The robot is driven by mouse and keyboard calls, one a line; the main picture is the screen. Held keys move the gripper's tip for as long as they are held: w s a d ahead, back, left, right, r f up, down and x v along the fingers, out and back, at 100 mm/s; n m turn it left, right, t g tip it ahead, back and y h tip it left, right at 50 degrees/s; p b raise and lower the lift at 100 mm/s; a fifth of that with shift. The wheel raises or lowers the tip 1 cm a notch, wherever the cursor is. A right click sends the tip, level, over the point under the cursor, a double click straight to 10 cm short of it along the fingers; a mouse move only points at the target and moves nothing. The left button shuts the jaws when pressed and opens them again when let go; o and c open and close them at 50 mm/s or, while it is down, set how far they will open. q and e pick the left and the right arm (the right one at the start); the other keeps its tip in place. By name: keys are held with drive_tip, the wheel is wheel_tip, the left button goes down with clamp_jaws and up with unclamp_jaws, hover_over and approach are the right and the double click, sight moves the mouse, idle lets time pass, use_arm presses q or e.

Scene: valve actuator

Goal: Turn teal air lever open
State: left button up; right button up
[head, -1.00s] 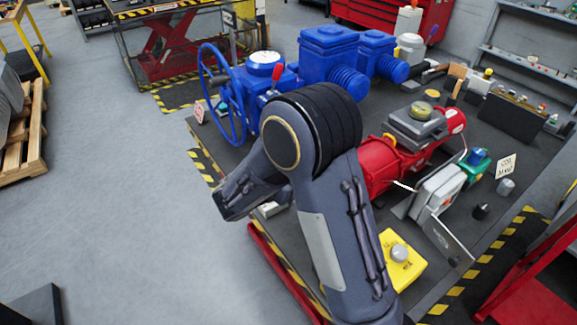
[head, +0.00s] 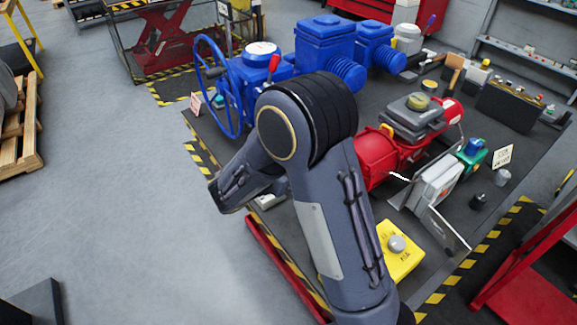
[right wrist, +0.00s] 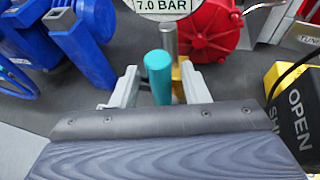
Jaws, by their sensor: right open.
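The teal air lever (right wrist: 160,76) shows in the right wrist view as a short rounded teal handle, its lower end cut off by the dark edge of my gripper body. My right gripper (right wrist: 158,88) is open, with one grey finger on each side of the lever. Small gaps show between the lever and both fingers, so it is not clamped. A grey metal rod (right wrist: 168,38) and a brass-coloured part stand just behind the lever. In the head view my right arm covers this area, and I cannot make out the lever there. My left gripper is not in view.
A round gauge plate reading 7.0 BAR (right wrist: 165,6) is just beyond the fingers. Blue valve bodies (head: 325,45) and a red actuator (head: 378,155) stand on the dark bench. Open floor lies left.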

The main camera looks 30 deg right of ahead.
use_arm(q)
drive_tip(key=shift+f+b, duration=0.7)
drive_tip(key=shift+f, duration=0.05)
use_arm(e)
drive_tip(key=v, duration=0.7)
drive_tip(key=shift+s+a, duration=0.15)
drive_tip(key=shift+a, duration=0.1)
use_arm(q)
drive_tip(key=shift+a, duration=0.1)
use_arm(e)
drive_tip(key=shift+a, duration=0.1)
